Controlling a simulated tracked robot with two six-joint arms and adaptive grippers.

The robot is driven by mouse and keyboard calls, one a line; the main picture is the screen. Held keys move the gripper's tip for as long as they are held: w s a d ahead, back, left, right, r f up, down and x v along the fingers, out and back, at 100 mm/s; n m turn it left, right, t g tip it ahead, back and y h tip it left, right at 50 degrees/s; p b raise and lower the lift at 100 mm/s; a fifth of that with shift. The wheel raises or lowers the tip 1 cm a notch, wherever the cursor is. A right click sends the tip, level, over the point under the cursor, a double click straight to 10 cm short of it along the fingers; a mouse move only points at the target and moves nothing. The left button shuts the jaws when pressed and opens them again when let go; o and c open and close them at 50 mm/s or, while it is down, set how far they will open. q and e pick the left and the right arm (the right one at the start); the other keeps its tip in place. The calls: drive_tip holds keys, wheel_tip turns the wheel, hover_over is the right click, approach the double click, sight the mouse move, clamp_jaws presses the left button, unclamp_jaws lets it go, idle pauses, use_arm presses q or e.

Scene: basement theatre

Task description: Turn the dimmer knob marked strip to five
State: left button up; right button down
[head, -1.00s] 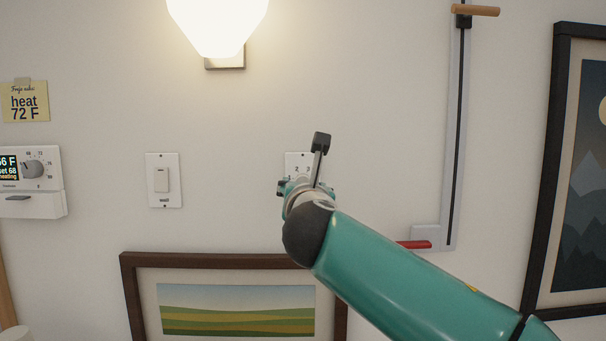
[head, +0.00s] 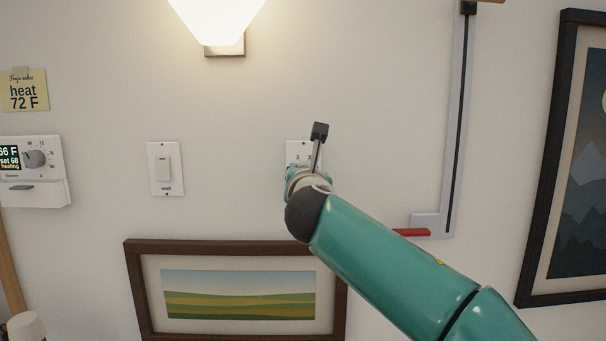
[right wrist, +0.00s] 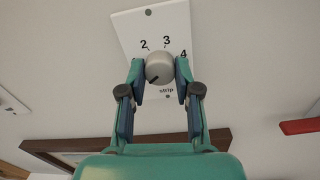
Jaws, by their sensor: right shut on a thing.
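The dimmer plate marked strip (head: 303,148) is on the wall, mostly hidden behind my right arm in the head view. In the right wrist view the white plate (right wrist: 131,28) shows the numbers 2, 3 and 4 around a round grey knob (right wrist: 159,66). A dark mark on the knob points to its lower left; any number there is hidden by a finger. My right gripper (right wrist: 160,77) is shut on the knob, one finger on each side. It also shows in the head view (head: 298,171), in front of the plate. My left gripper is not in view.
A wall switch (head: 165,168) is left of the dimmer, with a thermostat (head: 34,170) farther left. A framed landscape (head: 236,247) hangs below. To the right are a red lever (head: 412,232) and a grey vertical rail (head: 457,130).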

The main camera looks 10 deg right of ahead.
drive_tip(key=shift+m, duration=0.4)
drive_tip(key=shift+a+f+n+g+b, duration=0.15)
drive_tip(key=shift+n+b, duration=1.3)
drive_tip(key=shift+n, duration=4.15)
drive_tip(key=shift+d+r+n+g+b, duration=0.15)
drive_tip(key=shift+n+b, duration=1.25)
drive_tip(key=shift+n, duration=4.2)
drive_tip(key=shift+a+f, duration=0.15)
drive_tip(key=shift+f, duration=0.05)
